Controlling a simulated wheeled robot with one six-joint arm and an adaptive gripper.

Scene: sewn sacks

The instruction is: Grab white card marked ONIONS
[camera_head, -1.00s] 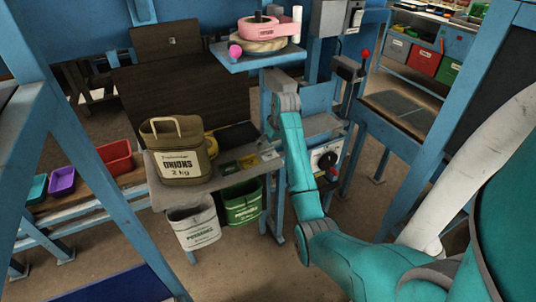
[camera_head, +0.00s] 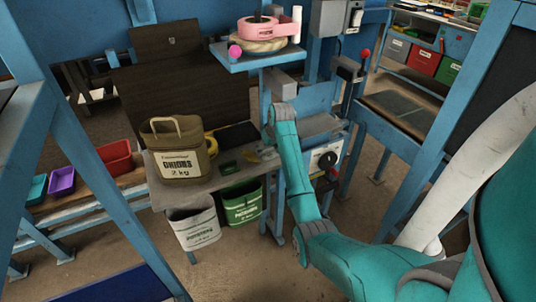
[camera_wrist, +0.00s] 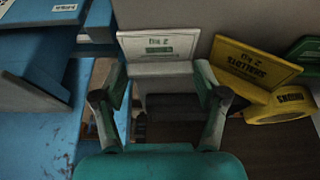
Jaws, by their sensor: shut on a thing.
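The white card (camera_wrist: 158,47) is at the top middle of the wrist view, its lettering upside down. I can read "2 kg" and see a green label, but the product word is too small to read. My gripper (camera_wrist: 160,78) has its two fingers on either side of the card's pale lower part and is shut on it. In the head view, my arm mostly hides the gripper and card. The tan sack marked ONIONS 2 kg (camera_head: 180,153) stands upright on the grey bench (camera_head: 205,186), left of my gripper.
A yellow card (camera_wrist: 255,62) stands close right of my gripper, with a green card (camera_wrist: 305,52) beyond. A blue frame (camera_wrist: 35,65) is close on the left. A white sack (camera_head: 194,226) and a green sack (camera_head: 242,202) hang below the bench front.

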